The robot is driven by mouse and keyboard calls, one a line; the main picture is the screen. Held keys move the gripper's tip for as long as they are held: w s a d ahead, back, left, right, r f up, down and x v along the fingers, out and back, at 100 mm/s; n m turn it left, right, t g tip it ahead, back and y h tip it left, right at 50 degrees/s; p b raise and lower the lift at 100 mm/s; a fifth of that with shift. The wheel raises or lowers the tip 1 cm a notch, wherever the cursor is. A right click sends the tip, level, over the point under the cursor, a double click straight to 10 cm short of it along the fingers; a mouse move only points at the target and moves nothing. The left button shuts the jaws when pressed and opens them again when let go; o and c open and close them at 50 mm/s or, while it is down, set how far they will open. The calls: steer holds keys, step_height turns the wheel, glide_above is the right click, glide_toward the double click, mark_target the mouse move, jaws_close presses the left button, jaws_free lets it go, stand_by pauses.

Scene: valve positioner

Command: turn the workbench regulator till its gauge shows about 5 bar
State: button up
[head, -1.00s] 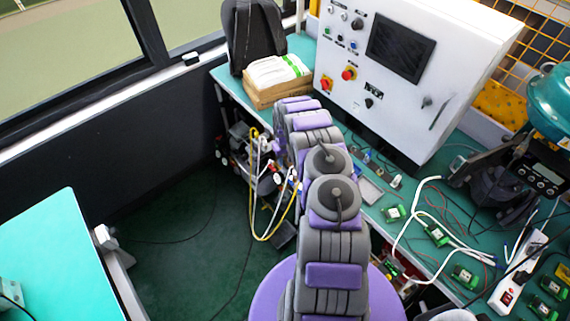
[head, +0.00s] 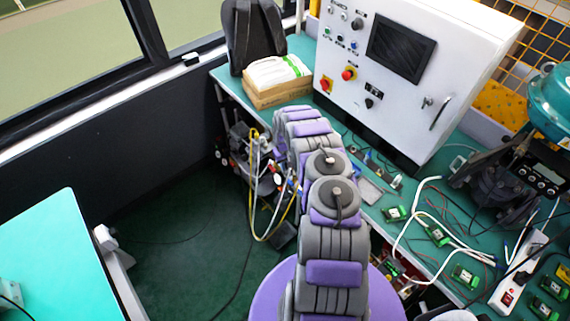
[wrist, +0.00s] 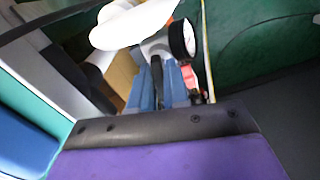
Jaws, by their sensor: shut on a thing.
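In the wrist view, a gauge (wrist: 182,38) with a black rim is seen at a steep angle, so its needle and reading cannot be read. It sits on the pale grey regulator (wrist: 155,47). My gripper (wrist: 162,88) has blue-grey fingers just below the gauge in the picture. They are shut on the regulator, around a dark narrow part that is mostly hidden. In the head view, a small white dial (head: 277,180) shows among hoses under the left end of the workbench (head: 228,83). My arm hides the gripper there.
Yellow and white hoses (head: 254,205) hang beside my arm. A white control cabinet (head: 400,75), a cardboard box (head: 277,93) and a dark backpack (head: 253,35) stand on the bench. Green floor (head: 190,235) is open at left, before another green-topped table (head: 50,250).

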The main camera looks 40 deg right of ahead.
jaws_close()
steer(key=shift+m, duration=0.6)
steer(key=o, duration=0.6)
jaws_free()
steer(key=shift+c, duration=0.2)
steer(key=shift+r, duration=0.1)
step_height(320, 180, up, 17)
steer(key=shift+d, duration=0.15)
